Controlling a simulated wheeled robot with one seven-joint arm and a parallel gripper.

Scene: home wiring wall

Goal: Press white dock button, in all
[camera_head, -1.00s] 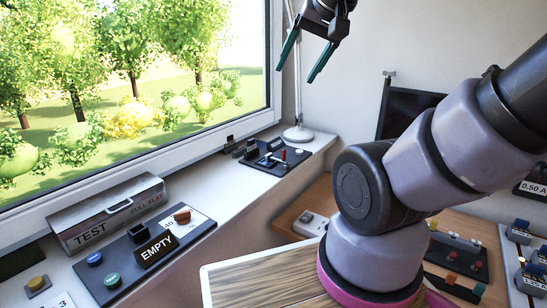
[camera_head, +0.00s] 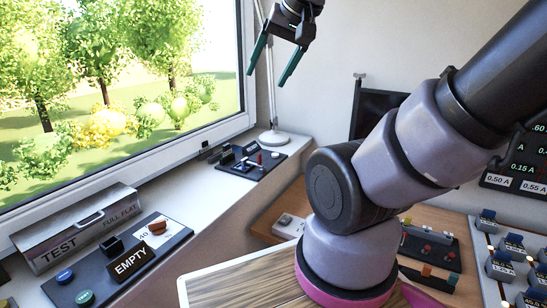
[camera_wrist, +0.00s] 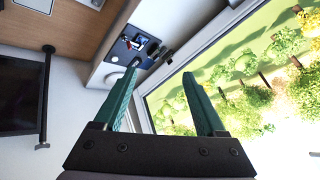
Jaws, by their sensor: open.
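A small dark panel (camera_head: 250,165) lies on the far end of the windowsill, with a red lever and a small pale round spot at its right end, which looks like a white button (camera_head: 276,155). Lettering there is too small to read, so I cannot confirm it is the dock button. The panel also shows in the wrist view (camera_wrist: 133,47), small and beyond the fingers. My gripper (camera_head: 268,85) is high above the sill, near the window's right edge, well apart from the panel. Its two green fingers are spread and empty, as in the wrist view (camera_wrist: 163,76).
A lamp stand (camera_head: 273,138) stands just behind the panel. Nearer on the sill are a grey TEST box (camera_head: 75,228) and a dark panel with coloured buttons and an EMPTY sign (camera_head: 131,262). A dark screen (camera_head: 375,115) stands right. Bare sill lies between the panels.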

